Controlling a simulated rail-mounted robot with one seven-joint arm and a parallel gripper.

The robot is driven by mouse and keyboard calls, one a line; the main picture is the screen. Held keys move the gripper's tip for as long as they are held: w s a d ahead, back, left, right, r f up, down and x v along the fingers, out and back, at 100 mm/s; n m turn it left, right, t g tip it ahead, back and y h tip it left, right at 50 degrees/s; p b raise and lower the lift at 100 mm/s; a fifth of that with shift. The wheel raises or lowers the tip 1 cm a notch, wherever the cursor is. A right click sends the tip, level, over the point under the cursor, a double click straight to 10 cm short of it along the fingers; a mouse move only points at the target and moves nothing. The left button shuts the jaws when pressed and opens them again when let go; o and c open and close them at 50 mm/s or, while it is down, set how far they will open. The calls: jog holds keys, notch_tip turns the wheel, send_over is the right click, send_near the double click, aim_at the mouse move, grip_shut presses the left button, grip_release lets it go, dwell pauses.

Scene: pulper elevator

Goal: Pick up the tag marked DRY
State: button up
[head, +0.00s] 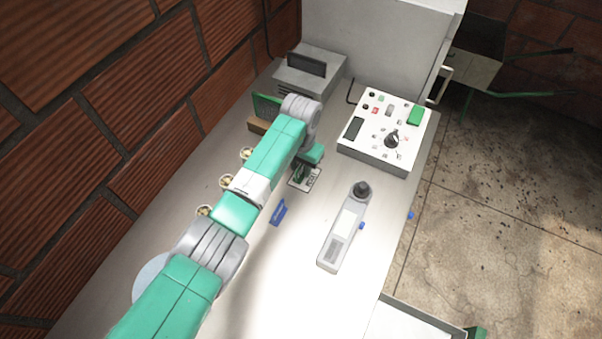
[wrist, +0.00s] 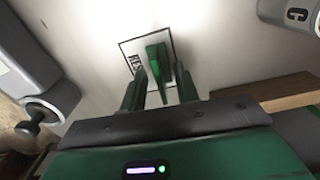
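No lettering reading DRY can be made out in either view. A blue tag-like piece (head: 278,212) lies on the table left of the handheld meter. A bright green upright piece (wrist: 156,62) shows between my gripper's fingers in the wrist view, over a black-framed label (wrist: 132,50) whose lettering is only partly readable. The label also shows in the head view (head: 313,182), below my gripper (head: 302,171). My gripper (wrist: 162,78) points down with its fingers apart. Whether they touch the green piece I cannot tell.
A grey handheld meter (head: 338,240) lies to the right. A white control box (head: 370,155) with a knob stands behind it. Brass hooks (head: 226,181) line the wall side. A wooden block (head: 258,125) and a grey box (head: 309,72) stand at the back left. The front table is clear.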

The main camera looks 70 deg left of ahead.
aim_at(302, 177)
jog(key=shift+f, duration=0.3)
jog(key=shift+w, duration=0.1)
grip_shut()
jog(key=shift+r, duration=0.55)
jog(key=r+p, duration=0.1)
jog(key=d+r+p, duration=0.1)
jog(key=r, duration=0.1)
jog(key=s+d+p, duration=0.1)
jog(key=s+d, duration=0.1)
jog(key=d, duration=0.2)
jog(key=s+d+p, duration=0.1)
jog(key=s+d, duration=0.1)
jog(key=d, duration=0.3)
jog(key=s+d+r+p, duration=0.1)
jog(key=s+d, duration=0.2)
jog(key=d, duration=0.1)
jog(key=shift+d+p, duration=0.2)
jog(key=shift+p, duration=0.1)
